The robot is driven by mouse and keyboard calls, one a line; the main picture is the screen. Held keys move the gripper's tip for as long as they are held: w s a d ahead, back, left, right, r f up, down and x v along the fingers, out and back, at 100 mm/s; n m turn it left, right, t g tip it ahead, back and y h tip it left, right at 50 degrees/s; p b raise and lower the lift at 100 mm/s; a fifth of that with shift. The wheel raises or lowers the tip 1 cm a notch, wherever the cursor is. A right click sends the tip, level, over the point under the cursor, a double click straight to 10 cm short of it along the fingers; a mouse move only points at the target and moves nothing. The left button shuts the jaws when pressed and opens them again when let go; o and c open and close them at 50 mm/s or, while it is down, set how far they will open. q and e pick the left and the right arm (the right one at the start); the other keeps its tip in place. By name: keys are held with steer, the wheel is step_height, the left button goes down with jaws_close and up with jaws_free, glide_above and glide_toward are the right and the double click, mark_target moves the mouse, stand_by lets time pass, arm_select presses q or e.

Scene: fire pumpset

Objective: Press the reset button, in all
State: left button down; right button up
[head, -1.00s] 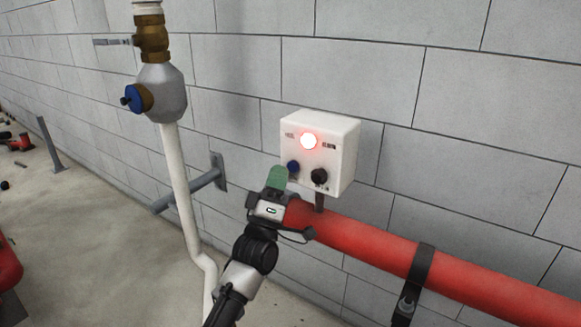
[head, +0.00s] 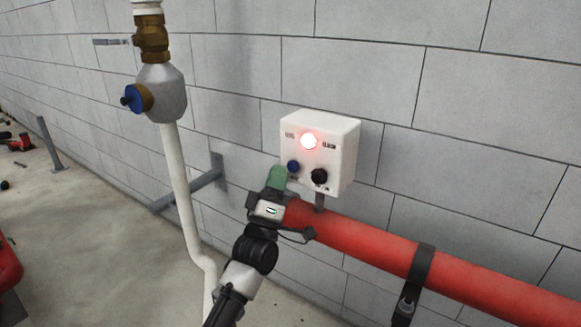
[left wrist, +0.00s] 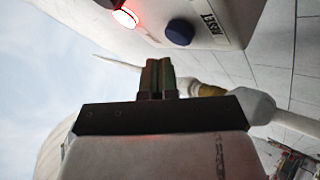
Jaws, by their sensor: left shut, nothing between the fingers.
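A white control box (head: 340,150) is mounted at the wall above a red pipe. Its front has a lit red lamp (head: 308,141), a blue button (head: 293,166) below it and a black knob (head: 319,176) to the right. In the left wrist view the blue button (left wrist: 179,32) sits beside a label reading RESET, and the red lamp (left wrist: 125,17) glows. My left gripper (head: 277,177) is shut and empty, with green fingertips just below and left of the blue button. In the left wrist view the fingertips (left wrist: 158,66) are apart from the button. My right gripper is not in view.
A red pipe (head: 380,246) runs along the wall under the box, held by a black bracket (head: 419,272). A white vertical pipe (head: 181,190) with a valve (head: 160,92) stands to the left. A grey wall bracket (head: 190,190) sticks out behind it.

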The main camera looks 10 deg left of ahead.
arm_select(q)
steer(key=shift+w, duration=0.15)
steer(key=shift+w+d+f+b, duration=0.1)
steer(key=shift+w+d+b, duration=0.1)
steer(key=shift+w+b, duration=0.15)
steer(key=shift+w+d, duration=0.15)
steer(key=shift+w, duration=0.25)
stand_by(0.8)
steer(key=shift+s, duration=0.1)
steer(key=shift+s+a, duration=0.3)
steer(key=shift+s, duration=0.4)
